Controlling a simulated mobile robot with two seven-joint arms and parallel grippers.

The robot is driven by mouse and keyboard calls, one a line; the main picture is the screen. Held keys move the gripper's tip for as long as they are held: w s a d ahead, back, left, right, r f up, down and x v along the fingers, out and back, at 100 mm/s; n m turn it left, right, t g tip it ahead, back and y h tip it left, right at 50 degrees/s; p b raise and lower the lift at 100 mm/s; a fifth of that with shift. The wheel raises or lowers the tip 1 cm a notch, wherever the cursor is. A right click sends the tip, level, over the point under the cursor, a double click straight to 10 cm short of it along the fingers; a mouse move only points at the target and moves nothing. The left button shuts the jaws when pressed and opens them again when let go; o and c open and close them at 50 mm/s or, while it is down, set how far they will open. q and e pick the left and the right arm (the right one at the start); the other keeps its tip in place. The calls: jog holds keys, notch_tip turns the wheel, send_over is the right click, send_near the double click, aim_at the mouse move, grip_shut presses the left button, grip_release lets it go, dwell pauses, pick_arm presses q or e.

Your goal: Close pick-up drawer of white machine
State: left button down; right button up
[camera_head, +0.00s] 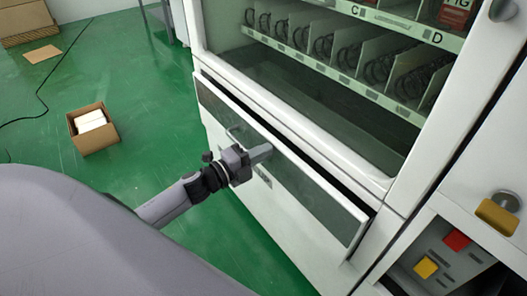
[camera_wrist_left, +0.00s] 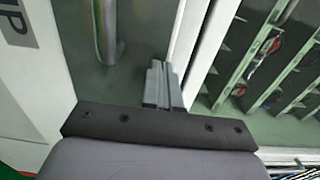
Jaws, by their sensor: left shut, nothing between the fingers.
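The white vending machine (camera_head: 290,112) stands in front of me, turned diagonally. Its pick-up drawer (camera_head: 318,205) is a long panel with a white rim and a dark window below the glass front. The drawer stands partly open, with a dark gap along its top edge. A metal handle shows on the drawer in the left wrist view (camera_wrist_left: 106,32). My left gripper (camera_head: 262,153) is shut and empty, at the drawer front near the handle. In the left wrist view its fingers (camera_wrist_left: 160,85) are together beside the handle; I cannot tell whether they touch the panel. My right gripper is not in view.
Shelves with black spiral coils (camera_head: 370,65) are behind the machine's glass. A control section with red and yellow squares (camera_head: 426,267) is at the lower right. An open cardboard box (camera_head: 92,140) with white contents sits on the green floor at left.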

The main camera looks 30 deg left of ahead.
aim_at(276, 142)
pick_arm(q)
jog(key=shift+w+d, duration=0.15)
jog(key=shift+w, duration=0.1)
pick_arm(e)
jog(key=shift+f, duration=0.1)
pick_arm(q)
jog(key=b+x, duration=0.1)
jog(key=x, duration=0.2)
jog(key=shift+w+d, duration=0.1)
jog(key=shift+w, duration=0.25)
jog(key=shift+w+r, duration=0.2)
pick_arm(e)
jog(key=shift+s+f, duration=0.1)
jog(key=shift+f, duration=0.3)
pick_arm(q)
jog(key=shift+d, duration=0.1)
jog(key=shift+s, duration=0.1)
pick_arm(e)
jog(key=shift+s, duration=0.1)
